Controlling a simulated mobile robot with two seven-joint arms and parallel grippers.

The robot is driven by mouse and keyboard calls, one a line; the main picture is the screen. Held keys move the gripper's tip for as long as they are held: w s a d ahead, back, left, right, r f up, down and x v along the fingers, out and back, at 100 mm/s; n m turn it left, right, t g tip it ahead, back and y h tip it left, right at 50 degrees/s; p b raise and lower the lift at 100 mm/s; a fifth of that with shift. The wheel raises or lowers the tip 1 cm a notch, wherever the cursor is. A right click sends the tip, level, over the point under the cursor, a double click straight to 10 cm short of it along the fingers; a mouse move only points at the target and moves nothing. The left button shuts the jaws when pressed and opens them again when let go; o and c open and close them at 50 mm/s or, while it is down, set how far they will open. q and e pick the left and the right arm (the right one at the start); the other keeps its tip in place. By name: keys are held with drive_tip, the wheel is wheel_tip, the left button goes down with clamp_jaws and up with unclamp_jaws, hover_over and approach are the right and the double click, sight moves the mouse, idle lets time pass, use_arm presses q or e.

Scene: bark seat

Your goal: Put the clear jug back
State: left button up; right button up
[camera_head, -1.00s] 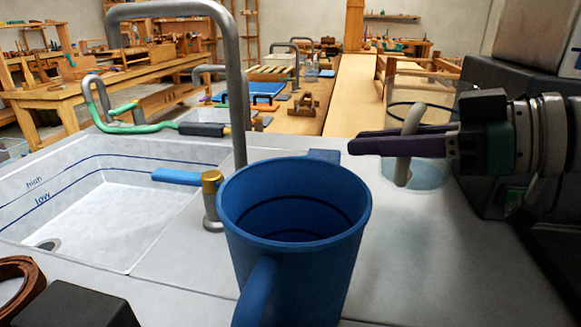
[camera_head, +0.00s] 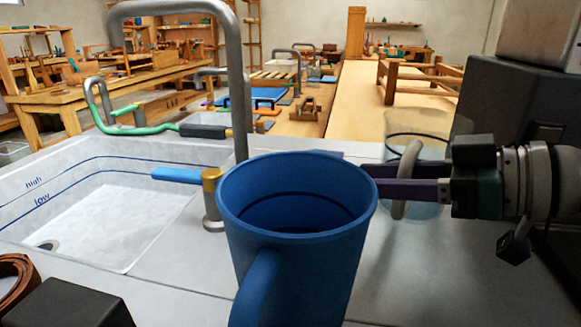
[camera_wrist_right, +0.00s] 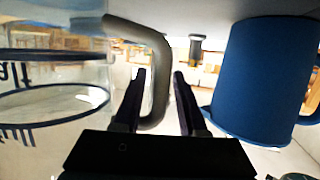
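The clear jug (camera_head: 428,150) appears to stand on the pale counter, right of and behind the blue jug, with its grey handle (camera_head: 404,165) toward me. It fills the left of the right wrist view (camera_wrist_right: 50,85). My right gripper (camera_head: 384,182) comes in from the right at handle height. In the wrist view its fingers (camera_wrist_right: 160,74) are apart, with the handle between them. The jug's base is partly hidden by the gripper. My left gripper is not in view.
A large blue jug (camera_head: 295,240) stands in the foreground, close to my right fingertips. A sink (camera_head: 110,215) with a grey tap (camera_head: 238,90) lies left. A dark machine (camera_head: 515,105) stands right. The counter at front right is clear.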

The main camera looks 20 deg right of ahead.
drive_tip(key=shift+o, duration=0.2)
drive_tip(key=shift+r, duration=0.2)
drive_tip(key=v, duration=1.2)
